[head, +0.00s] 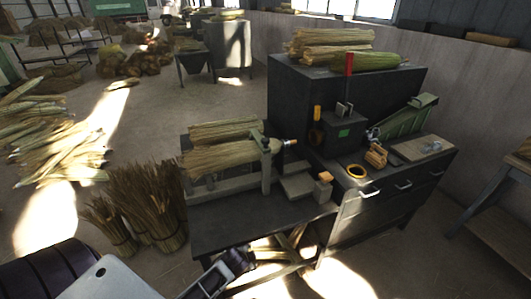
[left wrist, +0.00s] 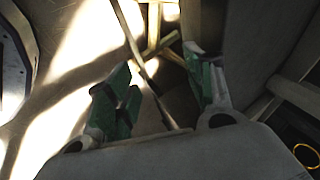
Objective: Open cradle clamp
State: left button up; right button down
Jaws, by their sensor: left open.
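In the head view, the cradle (head: 266,172) is a grey metal frame with an upright post and crossbar on the low dark bench. Straw bundles (head: 221,158) lie in it, and the clamp looks closed across their right end, though the detail is small. In the head view my left arm is low at the bottom left, apart from the cradle. My right gripper is out of view.
A dark cabinet (head: 343,83) with straw on top stands behind. Bound straw bundles (head: 150,205) stand left of the low bench. The floor farther left has loose straw.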

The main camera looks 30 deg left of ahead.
pick_arm(q)
notch_tip(320, 180, up, 5)
jog(key=w+a+m+t, duration=0.1)
jog(key=w+m, duration=0.1)
jog(key=m+t+b, duration=0.2)
jog(key=m+t, duration=0.9)
jog(key=m, duration=1.4)
send_near(264, 142)
jog(key=shift+s+a+f+h, duration=0.1)
jog(key=shift+s+h, duration=0.3)
jog(key=shift+s, duration=0.65)
jog(key=shift+w, duration=0.15)
jog(key=shift+w+a, duration=0.2)
jog(key=shift+w, duration=2.05)
jog(key=shift+w+a, duration=0.15)
jog(key=shift+w, duration=2.1)
jog(key=shift+w+a, duration=0.2)
jog(key=shift+w, duration=2.05)
